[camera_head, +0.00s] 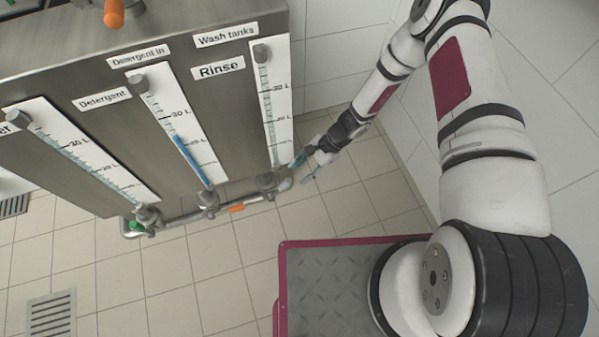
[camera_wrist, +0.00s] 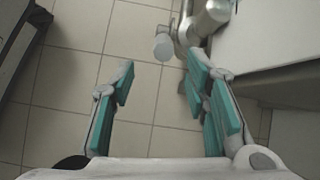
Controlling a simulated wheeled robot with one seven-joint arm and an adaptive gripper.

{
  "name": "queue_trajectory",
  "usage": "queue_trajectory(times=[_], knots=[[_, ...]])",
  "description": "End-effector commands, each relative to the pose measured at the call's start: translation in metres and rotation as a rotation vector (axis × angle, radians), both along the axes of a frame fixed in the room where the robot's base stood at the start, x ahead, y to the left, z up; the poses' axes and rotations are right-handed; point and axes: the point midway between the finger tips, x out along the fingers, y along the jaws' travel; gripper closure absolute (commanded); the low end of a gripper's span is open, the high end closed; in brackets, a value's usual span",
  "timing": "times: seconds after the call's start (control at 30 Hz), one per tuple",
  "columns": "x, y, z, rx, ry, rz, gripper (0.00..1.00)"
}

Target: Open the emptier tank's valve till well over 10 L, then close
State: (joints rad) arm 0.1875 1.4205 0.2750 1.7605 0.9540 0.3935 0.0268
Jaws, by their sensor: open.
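In the head view a steel tank cabinet (camera_head: 225,110) carries a Rinse gauge (camera_head: 275,105) on the right, a Detergent gauge (camera_head: 178,130) in the middle and a partly cut-off gauge (camera_head: 85,155) on the left. The Detergent gauge has a clear blue column in its lower half; the Rinse gauge looks pale, its level unclear. Below them are the right valve (camera_head: 267,182), middle valve (camera_head: 208,199) and left valve (camera_head: 148,215). My gripper (camera_head: 303,170) is open beside the pipe's right end. In the wrist view a metal fitting (camera_wrist: 203,20) with a pale round end (camera_wrist: 163,47) lies beyond the open fingers (camera_wrist: 160,82).
An orange handle (camera_head: 236,208) lies along the pipe between the middle and right valves. A green handle (camera_head: 137,226) is at the left valve. A white tiled wall (camera_head: 350,50) is close behind my arm. The tiled floor (camera_head: 180,275) is clear, with a drain grate (camera_head: 51,315).

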Motion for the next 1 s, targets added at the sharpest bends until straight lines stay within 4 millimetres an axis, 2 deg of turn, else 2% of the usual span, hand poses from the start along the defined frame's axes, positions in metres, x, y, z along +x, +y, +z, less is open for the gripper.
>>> queue_trajectory(times=[0.13,0.3,0.47,0.7,0.9,1.0], knots=[[0.000,0.000,-0.001,0.000,0.000,0.000,0.60],[0.004,-0.004,-0.012,0.033,0.021,-0.026,0.99],[0.014,-0.019,-0.044,0.166,0.101,-0.109,1.00],[0.018,-0.065,-0.091,0.442,0.269,-0.240,1.00],[0.007,-0.105,-0.110,0.626,0.384,-0.292,1.00],[0.002,-0.115,-0.112,0.673,0.414,-0.299,1.00]])
